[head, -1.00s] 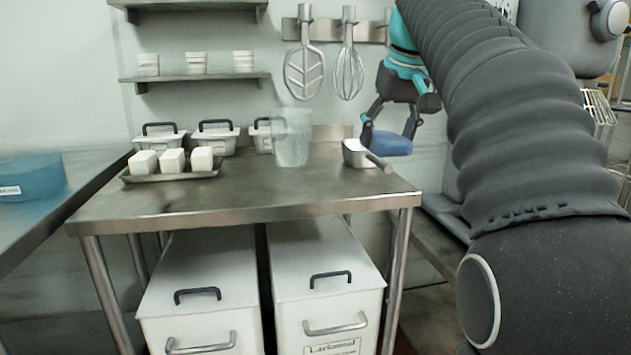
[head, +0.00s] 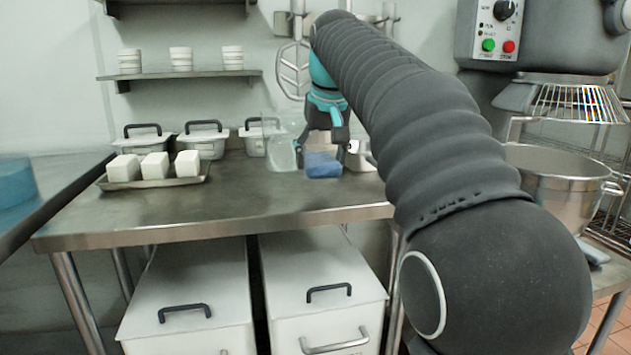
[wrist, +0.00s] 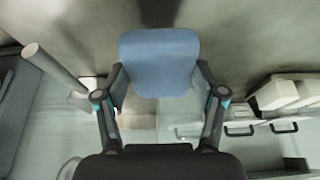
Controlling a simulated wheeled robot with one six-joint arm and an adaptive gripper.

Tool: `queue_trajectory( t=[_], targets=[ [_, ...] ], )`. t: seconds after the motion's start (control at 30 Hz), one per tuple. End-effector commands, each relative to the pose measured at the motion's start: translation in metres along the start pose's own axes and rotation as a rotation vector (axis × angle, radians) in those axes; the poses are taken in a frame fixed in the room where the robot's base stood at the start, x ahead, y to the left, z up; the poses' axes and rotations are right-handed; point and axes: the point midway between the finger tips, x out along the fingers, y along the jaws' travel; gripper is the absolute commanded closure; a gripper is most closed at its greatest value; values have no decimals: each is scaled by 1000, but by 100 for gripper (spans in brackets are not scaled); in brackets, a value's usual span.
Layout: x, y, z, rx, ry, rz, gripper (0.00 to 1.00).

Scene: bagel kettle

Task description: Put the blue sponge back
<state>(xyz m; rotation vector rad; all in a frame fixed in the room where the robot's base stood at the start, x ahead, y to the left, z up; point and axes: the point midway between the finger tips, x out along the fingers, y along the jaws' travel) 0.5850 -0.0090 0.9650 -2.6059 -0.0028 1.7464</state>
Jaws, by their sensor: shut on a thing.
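The blue sponge (head: 322,165) is held between the fingers of my gripper (head: 324,150). In the head view it appears over the right part of the steel table (head: 250,200), in front of the clear pitcher (head: 280,150). In the wrist view the sponge (wrist: 160,62) spans the gap between both fingertips of the gripper (wrist: 160,85). I cannot tell whether the sponge touches the tabletop. My arm hides part of the table's right side.
A tray (head: 150,184) with 3 white blocks and several lidded tubs (head: 202,142) stand at the table's back left. A metal scoop (head: 362,157) is right of the sponge. A mixer bowl (head: 560,185) stands at right. The front middle of the table is clear.

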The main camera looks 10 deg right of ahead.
Motion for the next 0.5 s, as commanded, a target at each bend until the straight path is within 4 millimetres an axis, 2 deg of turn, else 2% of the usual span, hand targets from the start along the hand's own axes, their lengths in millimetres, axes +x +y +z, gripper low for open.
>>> queue_trajectory(
  t=[0.17,0.4,0.5],
  targets=[
    [10,-10,-2,-2,1,0,97],
    [38,-10,10,-3,1,0,97],
    [44,-10,12,-3,1,0,97]
  ],
)
